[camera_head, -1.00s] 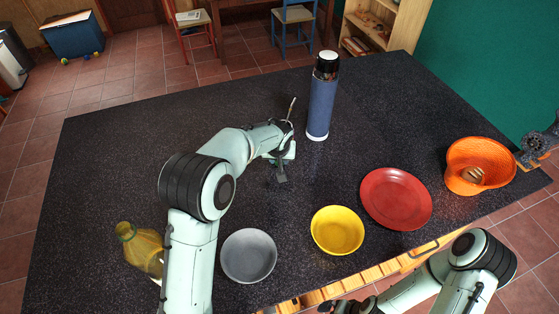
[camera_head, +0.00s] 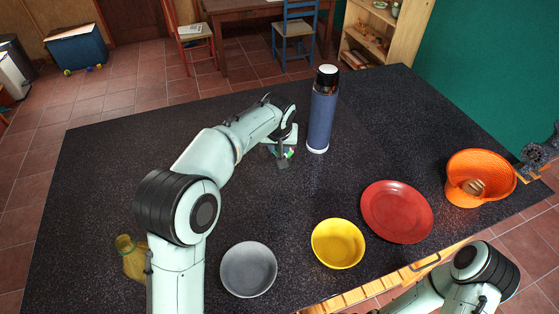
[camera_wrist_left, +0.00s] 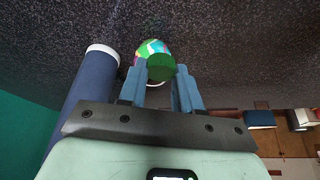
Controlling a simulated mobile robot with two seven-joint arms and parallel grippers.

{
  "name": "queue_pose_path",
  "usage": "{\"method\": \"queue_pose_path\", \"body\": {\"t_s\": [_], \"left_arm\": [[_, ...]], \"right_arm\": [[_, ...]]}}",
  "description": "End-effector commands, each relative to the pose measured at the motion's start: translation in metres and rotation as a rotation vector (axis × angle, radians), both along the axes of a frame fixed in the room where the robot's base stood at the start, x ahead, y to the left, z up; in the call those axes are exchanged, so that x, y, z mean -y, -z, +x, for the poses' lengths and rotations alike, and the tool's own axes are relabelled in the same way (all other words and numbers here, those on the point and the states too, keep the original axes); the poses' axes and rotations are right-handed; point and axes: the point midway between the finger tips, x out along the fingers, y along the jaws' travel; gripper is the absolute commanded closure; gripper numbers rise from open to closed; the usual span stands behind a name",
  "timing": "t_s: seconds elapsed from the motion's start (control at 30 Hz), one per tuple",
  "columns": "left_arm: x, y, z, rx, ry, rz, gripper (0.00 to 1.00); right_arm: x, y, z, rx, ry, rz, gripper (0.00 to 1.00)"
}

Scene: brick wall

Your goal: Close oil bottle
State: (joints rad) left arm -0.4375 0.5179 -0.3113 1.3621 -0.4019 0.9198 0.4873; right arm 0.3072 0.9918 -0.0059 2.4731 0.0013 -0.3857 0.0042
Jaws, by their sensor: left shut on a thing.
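A yellow-green see-through bottle (camera_head: 130,258), likely the oil bottle, stands at the left of the dark table, partly hidden behind my left arm. My left gripper (camera_head: 283,155) is low over the table's middle, just left of a tall blue bottle with a black and white top (camera_head: 321,115). It is shut on a small rounded, multicoloured thing with a green end (camera_wrist_left: 160,66). The blue bottle also shows beside the fingers in the left wrist view (camera_wrist_left: 85,95). Of my right arm only links show at the lower right; its gripper is out of view.
A grey bowl (camera_head: 248,269), a yellow bowl (camera_head: 338,244) and a red plate (camera_head: 396,212) line the near side. An orange container (camera_head: 472,180) stands at the right. The table's far left (camera_head: 120,150) is clear.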

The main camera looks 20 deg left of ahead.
Motion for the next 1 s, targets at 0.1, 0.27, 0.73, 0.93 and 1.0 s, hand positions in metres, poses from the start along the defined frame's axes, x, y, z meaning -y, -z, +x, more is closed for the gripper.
{"method": "queue_pose_path", "body": {"t_s": [0.1,0.27,0.73,0.93,1.0], "left_arm": [[0.001,-0.03,0.001,0.003,0.0,-0.002,0.94],[0.001,-0.059,0.0,0.002,0.0,-0.002,0.94],[0.0,-0.087,0.0,-0.001,0.0,0.0,0.94],[0.0,-0.087,0.0,-0.001,0.0,0.0,0.94],[0.0,-0.087,0.0,-0.001,0.0,0.0,0.94]], "right_arm": [[0.0,-0.001,0.001,0.001,0.0,0.0,0.0],[0.0,-0.001,0.001,0.001,0.0,0.0,0.0],[0.0,-0.001,0.002,0.002,0.0,0.0,0.0],[0.0,-0.001,0.002,0.002,0.0,0.0,0.0],[0.0,-0.001,0.002,0.002,0.0,0.0,0.0]]}}
